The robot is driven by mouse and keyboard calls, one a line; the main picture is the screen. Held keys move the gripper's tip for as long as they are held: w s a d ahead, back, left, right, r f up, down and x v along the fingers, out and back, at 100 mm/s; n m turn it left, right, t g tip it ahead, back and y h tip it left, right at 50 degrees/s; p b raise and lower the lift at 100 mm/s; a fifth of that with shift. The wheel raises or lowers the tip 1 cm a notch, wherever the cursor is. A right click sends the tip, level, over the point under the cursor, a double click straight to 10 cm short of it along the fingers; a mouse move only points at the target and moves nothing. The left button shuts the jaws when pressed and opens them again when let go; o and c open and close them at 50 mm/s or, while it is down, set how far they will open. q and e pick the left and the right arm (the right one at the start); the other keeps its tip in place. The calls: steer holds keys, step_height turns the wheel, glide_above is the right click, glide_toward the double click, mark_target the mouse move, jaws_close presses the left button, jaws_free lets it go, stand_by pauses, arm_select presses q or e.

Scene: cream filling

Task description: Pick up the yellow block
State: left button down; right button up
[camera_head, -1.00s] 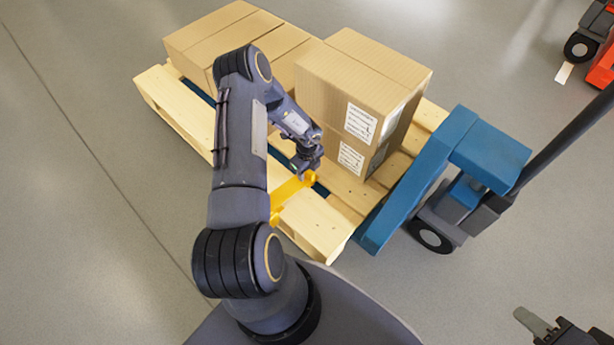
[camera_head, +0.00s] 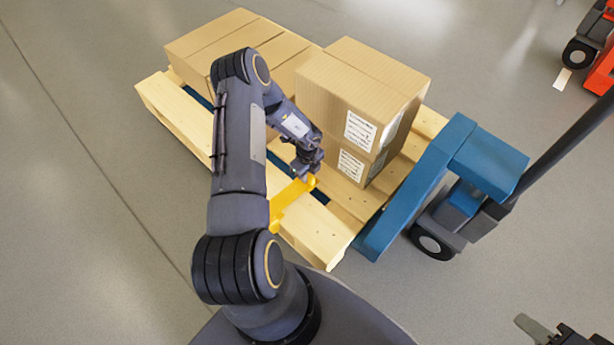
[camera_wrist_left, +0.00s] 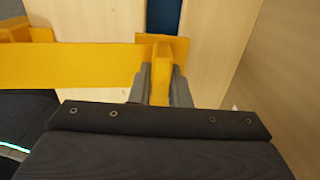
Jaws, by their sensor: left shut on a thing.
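The yellow block (camera_head: 290,196) is a long flat piece with raised parts at its ends. In the head view it lies over the front boards of the wooden pallet (camera_head: 313,228), and my left arm hides part of it. My left gripper (camera_head: 309,174) is at its far right end. In the left wrist view the yellow block (camera_wrist_left: 75,66) runs from the left edge to the middle. There my left gripper (camera_wrist_left: 160,85) is shut on its upright end part, one finger on each side. Of my right gripper (camera_head: 548,328), only a part shows at the bottom right corner.
Cardboard boxes (camera_head: 355,90) stand on the pallet just behind my left gripper. A blue pallet jack (camera_head: 420,185) is at the pallet's right end. Part of an orange vehicle (camera_head: 602,70) shows at the top right. The grey floor at the left is clear.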

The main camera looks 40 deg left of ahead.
arm_select(q)
step_height(320, 180, up, 26)
steer(key=p, duration=0.9)
